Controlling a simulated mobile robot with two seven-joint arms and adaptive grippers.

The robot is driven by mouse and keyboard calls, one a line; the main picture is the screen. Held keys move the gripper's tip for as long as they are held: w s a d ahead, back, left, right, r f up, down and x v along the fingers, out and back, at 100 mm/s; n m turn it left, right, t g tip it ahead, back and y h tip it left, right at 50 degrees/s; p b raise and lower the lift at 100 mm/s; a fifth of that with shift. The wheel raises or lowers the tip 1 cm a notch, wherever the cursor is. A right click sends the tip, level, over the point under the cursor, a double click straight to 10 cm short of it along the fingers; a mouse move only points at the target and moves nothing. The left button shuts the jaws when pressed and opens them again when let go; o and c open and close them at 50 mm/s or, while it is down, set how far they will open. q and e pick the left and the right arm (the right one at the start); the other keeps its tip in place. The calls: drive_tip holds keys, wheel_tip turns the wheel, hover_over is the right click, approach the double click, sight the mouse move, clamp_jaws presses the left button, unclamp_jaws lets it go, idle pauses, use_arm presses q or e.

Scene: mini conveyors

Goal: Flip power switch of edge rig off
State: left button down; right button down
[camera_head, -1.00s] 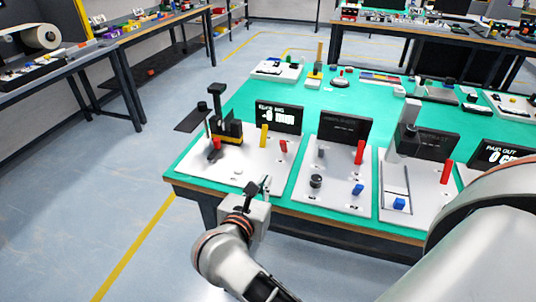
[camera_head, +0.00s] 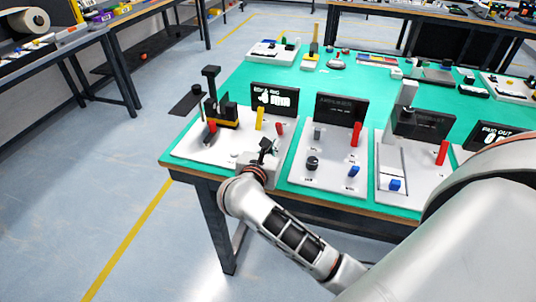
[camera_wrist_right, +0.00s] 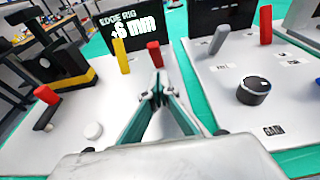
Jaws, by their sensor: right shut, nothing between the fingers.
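The edge rig (camera_head: 200,148) is the leftmost white panel, with a black display (camera_head: 273,99) reading "EDGE RIG" and a mm value. It carries a yellow lever (camera_head: 260,118), a red lever (camera_head: 280,129) beside it and another red lever (camera_head: 211,126) by the black-and-yellow device. Which one is the power switch cannot be read. My right gripper (camera_head: 266,147) is shut and empty over the rig's front right part. In the wrist view its fingertips (camera_wrist_right: 160,94) point toward the red lever (camera_wrist_right: 155,54), apart from it. The left gripper is not in view.
A white button (camera_wrist_right: 93,131) is on the rig's front. To the right stands a panel with a black knob (camera_head: 312,163), a red lever (camera_head: 355,134) and a blue switch (camera_head: 353,171). More panels follow. The green table (camera_head: 320,83) has clear room behind the displays.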

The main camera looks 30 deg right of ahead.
sight(279, 130)
drive_tip(key=shift+w+d+r, duration=0.75)
drive_tip(key=shift+d+r, duration=0.1)
drive_tip(key=shift+r, duration=0.05)
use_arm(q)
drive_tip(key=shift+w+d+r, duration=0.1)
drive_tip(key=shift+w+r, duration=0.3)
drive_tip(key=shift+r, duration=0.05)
use_arm(e)
drive_tip(key=shift+w, duration=0.1)
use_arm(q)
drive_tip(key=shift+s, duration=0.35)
